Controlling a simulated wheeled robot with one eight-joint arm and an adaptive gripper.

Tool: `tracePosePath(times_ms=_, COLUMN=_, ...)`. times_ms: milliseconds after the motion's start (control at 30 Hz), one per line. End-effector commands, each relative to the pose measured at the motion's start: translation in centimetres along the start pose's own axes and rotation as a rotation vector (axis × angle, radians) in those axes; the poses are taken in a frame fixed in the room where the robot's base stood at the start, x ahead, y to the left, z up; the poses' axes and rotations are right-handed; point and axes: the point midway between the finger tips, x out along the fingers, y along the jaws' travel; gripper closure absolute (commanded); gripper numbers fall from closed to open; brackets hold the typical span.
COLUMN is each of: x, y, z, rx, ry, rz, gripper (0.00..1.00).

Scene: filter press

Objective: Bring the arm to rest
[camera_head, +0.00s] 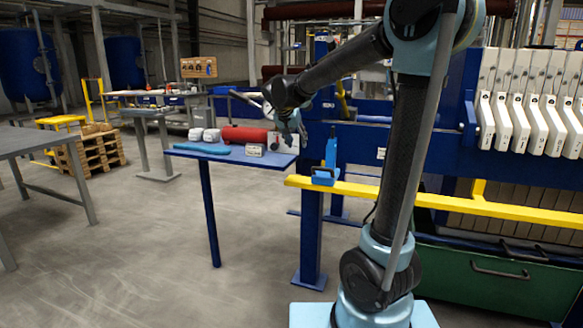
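My arm rises from its light-blue base at the lower right, bends at a blue elbow near the top edge, and reaches out to the left. My gripper (293,142) points down at the arm's far end, in front of the right end of a small blue table (234,154) in the picture. It is small and dark here, and I cannot make out whether its fingers are open or shut or hold anything. I cannot tell its height above the tabletop.
On the blue table lie a red roll (245,135), white rolls (212,135), a light-blue strip (203,148) and a small sign (255,150). A blue tool (329,163) stands by the yellow rail (450,202). White filter plates (508,121) are at right.

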Motion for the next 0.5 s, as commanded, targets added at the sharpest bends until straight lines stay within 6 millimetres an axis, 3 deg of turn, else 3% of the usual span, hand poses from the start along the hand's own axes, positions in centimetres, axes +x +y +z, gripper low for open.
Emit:
tracePosePath(times_ms=33, x=0.0, y=2.1, z=0.9, rx=-0.006, ry=-0.020, rz=0.005, gripper=0.61)
tracePosePath(times_ms=200, x=-0.2, y=7.8, z=4.5, rx=-0.045, ry=-0.088, rz=0.006, gripper=0.61)
tracePosePath(times_ms=500, x=-0.4, y=16.1, z=12.3, rx=-0.108, ry=-0.201, rz=-0.017, gripper=0.61)
